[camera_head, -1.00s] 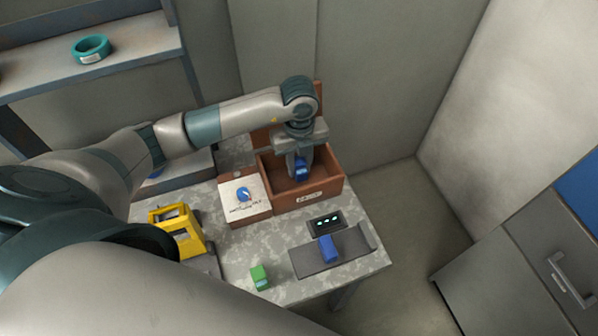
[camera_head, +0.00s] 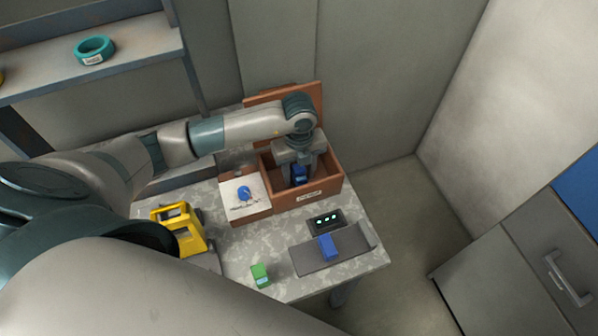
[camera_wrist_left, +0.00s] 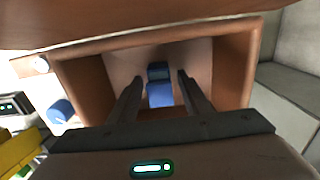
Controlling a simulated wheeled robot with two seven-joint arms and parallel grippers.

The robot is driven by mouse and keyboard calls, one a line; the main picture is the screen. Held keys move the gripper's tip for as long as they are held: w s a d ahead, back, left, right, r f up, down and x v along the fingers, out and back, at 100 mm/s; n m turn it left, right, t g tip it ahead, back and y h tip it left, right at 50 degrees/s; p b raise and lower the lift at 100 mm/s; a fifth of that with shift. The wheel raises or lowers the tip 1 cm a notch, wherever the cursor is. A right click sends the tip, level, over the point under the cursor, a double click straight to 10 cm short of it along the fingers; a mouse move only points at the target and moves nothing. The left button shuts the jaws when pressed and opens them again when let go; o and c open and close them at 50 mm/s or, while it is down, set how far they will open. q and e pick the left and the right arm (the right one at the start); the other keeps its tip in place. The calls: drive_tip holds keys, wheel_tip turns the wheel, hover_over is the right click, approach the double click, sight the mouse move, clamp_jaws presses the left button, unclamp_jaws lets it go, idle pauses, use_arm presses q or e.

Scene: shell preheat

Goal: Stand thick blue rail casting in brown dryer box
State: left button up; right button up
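The brown dryer box (camera_head: 331,183) stands at the back of the table with its lid open. It also shows in the wrist view (camera_wrist_left: 232,72). A blue rail casting (camera_head: 299,175) is inside the box and appears to stand upright on its floor. In the wrist view the casting (camera_wrist_left: 159,93) sits between my left fingers with a gap on each side. My left gripper (camera_head: 299,172) reaches down into the box, open around the casting. Its fingers also show in the wrist view (camera_wrist_left: 158,88). My right gripper is not in view.
Another blue piece (camera_head: 327,246) lies on a grey tray (camera_head: 350,250) at the front right. A dark display (camera_head: 325,220), a green block (camera_head: 260,274), a yellow object (camera_head: 186,236) and a white-topped panel with a blue knob (camera_head: 244,192) are also on the table.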

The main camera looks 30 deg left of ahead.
sight(298, 168)
use_arm(q)
drive_tip(key=shift+r, duration=0.1)
drive_tip(key=shift+r, duration=0.35)
wheel_tip(298, 168, up, 10)
drive_tip(key=b, duration=0.3)
drive_tip(key=shift+b, duration=0.35)
drive_tip(key=shift+r, duration=0.7)
drive_tip(key=shift+a, duration=0.1)
